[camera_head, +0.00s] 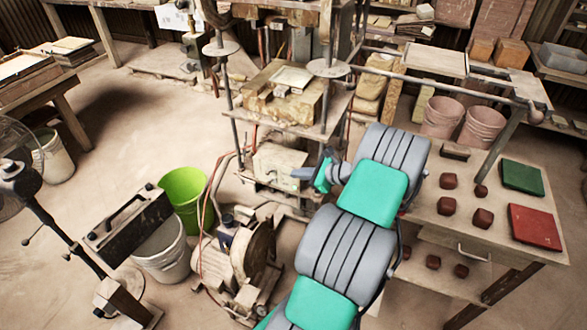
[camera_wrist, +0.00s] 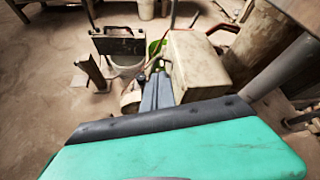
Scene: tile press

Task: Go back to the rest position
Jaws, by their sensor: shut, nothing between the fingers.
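My gripper (camera_head: 299,173) is at the end of my grey and green arm, in front of the tile press (camera_head: 310,125), pointing left in the head view. Its two grey fingers also show together in the wrist view (camera_wrist: 157,92), shut with nothing between them. In the wrist view the fingers lie just left of a pale box-like part (camera_wrist: 197,65) of the machine. I cannot tell whether they touch it. My arm hides part of the press's lower right side and of the table edge.
A table (camera_head: 470,228) on the right holds several dark red clay lumps, a green tile (camera_head: 522,177) and a red tile (camera_head: 535,227). A motor (camera_head: 235,255), a green bucket (camera_head: 184,190), a white bucket (camera_head: 163,250) and a fan (camera_head: 20,180) stand left. Open floor lies farther left.

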